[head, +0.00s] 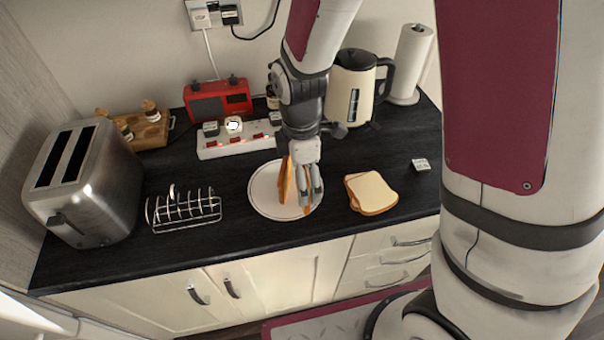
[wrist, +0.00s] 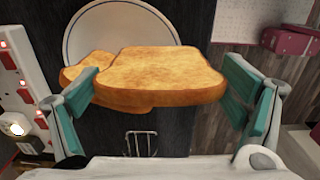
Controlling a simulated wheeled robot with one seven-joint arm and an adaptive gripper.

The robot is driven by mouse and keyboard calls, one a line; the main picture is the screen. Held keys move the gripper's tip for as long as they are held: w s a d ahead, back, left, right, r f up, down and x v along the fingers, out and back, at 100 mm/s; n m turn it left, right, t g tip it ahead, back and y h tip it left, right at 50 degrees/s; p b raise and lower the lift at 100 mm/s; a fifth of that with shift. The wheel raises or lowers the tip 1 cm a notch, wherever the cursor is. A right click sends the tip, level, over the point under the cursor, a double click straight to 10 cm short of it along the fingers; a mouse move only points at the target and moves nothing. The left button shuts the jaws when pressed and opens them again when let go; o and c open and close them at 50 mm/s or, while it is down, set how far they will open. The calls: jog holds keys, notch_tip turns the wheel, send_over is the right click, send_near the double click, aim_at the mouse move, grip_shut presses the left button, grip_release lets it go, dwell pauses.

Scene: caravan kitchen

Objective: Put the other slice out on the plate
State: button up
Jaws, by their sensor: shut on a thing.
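My gripper (head: 310,186) is over the white plate (head: 264,203) on the dark worktop. It is shut on a toasted slice (wrist: 160,72), gripped by two opposite edges between the teal pads in the wrist view. A second toasted slice (wrist: 73,72) shows partly behind the held one in the wrist view, mostly hidden by it. In the head view, toast (head: 286,178) shows left of the fingers; which slice this is, and whether the held one touches the plate, I cannot tell.
Untoasted bread slices (head: 370,192) lie right of the plate. A wire toast rack (head: 184,212) and steel toaster (head: 84,180) stand left. A socket strip (head: 236,140), red radio (head: 218,99) and kettle (head: 354,90) stand behind. A small white block (head: 420,164) lies at right.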

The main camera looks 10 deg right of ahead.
jog(key=shift+f, duration=0.55)
jog(key=shift+f, duration=0.35)
jog(key=shift+f, duration=0.15)
jog(key=o, duration=0.8)
